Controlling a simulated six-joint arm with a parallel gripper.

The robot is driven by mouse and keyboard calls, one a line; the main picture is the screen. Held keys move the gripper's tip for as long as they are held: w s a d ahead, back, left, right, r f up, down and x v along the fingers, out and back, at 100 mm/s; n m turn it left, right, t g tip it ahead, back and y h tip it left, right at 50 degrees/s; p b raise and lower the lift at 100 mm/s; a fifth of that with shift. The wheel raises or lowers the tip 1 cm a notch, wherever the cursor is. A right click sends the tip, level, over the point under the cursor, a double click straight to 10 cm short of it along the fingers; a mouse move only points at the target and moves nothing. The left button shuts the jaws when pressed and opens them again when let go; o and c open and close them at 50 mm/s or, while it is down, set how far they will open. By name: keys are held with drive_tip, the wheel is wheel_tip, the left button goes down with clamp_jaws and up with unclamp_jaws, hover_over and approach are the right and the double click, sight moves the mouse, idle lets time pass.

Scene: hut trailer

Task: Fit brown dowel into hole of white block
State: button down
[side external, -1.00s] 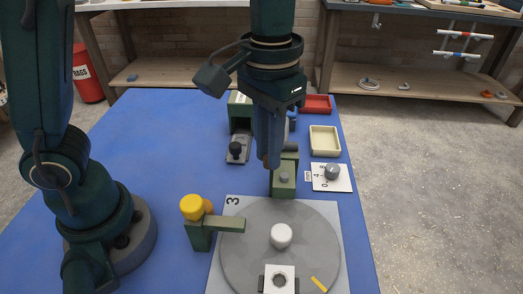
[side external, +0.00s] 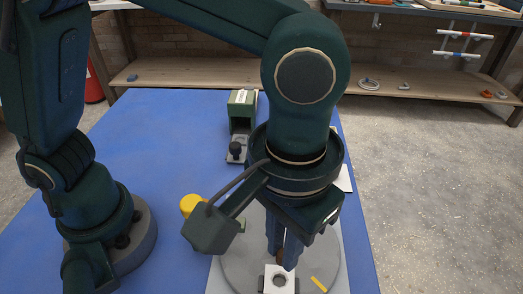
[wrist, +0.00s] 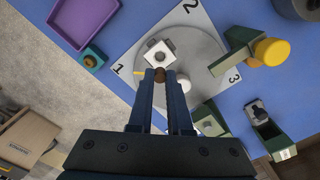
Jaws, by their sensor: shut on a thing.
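The white block (side external: 290,284) sits on the grey round plate (side external: 247,262), with its dark round hole facing up. The block also shows in the wrist view (wrist: 151,57), just beyond my fingertips. My gripper (side external: 284,254) is shut on the brown dowel (wrist: 160,75), whose end shows between the fingertips. In the side view, only a small brown part (side external: 280,254) shows beside the fingers. The gripper points down close to the block, seemingly above it. I cannot tell the exact gap, and the dowel does not appear inside the hole.
A yellow knob (wrist: 272,51) on a green arm reaches over the plate's edge. A white knob (wrist: 184,85) stands on the plate near my fingers. A green box (side external: 242,110), a purple tray (wrist: 84,20) and a teal block (wrist: 92,58) are farther off.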

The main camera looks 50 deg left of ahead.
drive_tip(key=shift+f, duration=2.7)
drive_tip(key=shift+f, duration=0.7)
drive_tip(key=c, duration=0.8)
unclamp_jaws()
drive_tip(key=shift+o, duration=0.2)
drive_tip(key=shift+r, duration=2.6)
